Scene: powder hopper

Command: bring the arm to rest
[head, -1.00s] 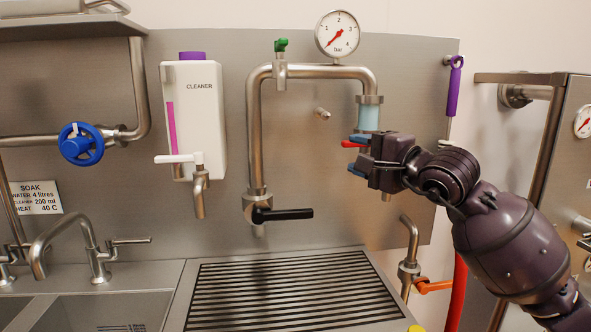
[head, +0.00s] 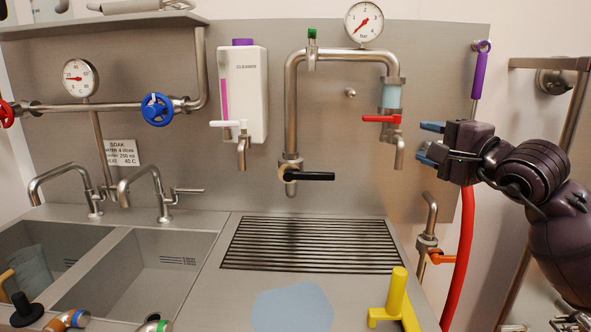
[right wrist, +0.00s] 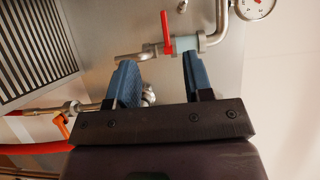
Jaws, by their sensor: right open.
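My right gripper (head: 431,141) is open and empty, to the right of the red-handled tap (head: 383,119) under the sight glass. Its blue fingers point left, and a gap shows between them and the tap. In the right wrist view the open fingers (right wrist: 158,84) have nothing between them, and the red lever (right wrist: 167,32) lies beyond their tips. In the head view the lever stands sideways, pointing left from its valve. My left gripper is not in view.
A steel drain grating (head: 310,245) lies below the taps. A yellow handle (head: 396,292) stands at the front right. A red hose (head: 462,255) and an orange-handled valve (head: 440,258) are below my right gripper. A purple-handled tool (head: 481,70) hangs above it.

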